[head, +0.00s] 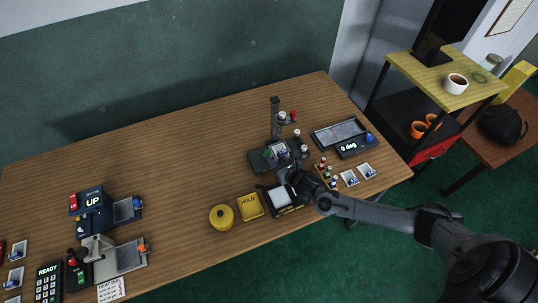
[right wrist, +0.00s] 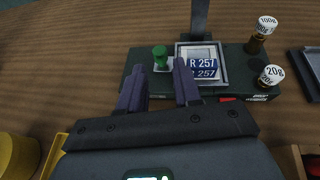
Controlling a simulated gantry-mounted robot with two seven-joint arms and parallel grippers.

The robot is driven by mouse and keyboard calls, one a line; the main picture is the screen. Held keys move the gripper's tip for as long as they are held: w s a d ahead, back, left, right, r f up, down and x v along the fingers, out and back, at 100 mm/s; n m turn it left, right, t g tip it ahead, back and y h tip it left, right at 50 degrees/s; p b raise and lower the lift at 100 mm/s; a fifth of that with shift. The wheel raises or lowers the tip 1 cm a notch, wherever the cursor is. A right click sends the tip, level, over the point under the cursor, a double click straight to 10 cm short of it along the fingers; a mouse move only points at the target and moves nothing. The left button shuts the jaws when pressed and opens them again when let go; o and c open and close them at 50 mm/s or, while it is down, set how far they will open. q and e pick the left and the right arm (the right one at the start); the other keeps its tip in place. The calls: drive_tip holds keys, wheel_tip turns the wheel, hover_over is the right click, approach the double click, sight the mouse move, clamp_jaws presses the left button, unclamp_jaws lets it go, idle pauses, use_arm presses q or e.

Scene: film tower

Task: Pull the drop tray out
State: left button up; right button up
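The film tower (head: 274,122) stands at the right part of the table, on a dark green base (right wrist: 238,65). A small grey tray, which looks like the drop tray (right wrist: 222,76), sits on that base and holds a card marked R 257 (right wrist: 203,66). A green knob (right wrist: 160,54) stands upright at the tray's left side. My right gripper (right wrist: 159,88) is open, its two dark fingers apart and pointing at the base. The knob shows beyond the gap between them, and nothing is held. In the head view my right gripper (head: 286,170) is just in front of the base. My left gripper is out of view.
White-topped weights marked 100g (right wrist: 266,25) and 20g (right wrist: 271,75) stand right of the tray. A scale (head: 350,147) is further right. A yellow HOLD block (head: 249,206) and a round yellow thing (head: 221,216) are left of my right gripper. The table's middle is clear.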

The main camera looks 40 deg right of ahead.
sight(268, 152)
drive_tip(key=shift+b+x, duration=0.6)
drive_tip(key=shift+x, duration=2.6)
drive_tip(key=shift+a, duration=0.1)
clamp_jaws()
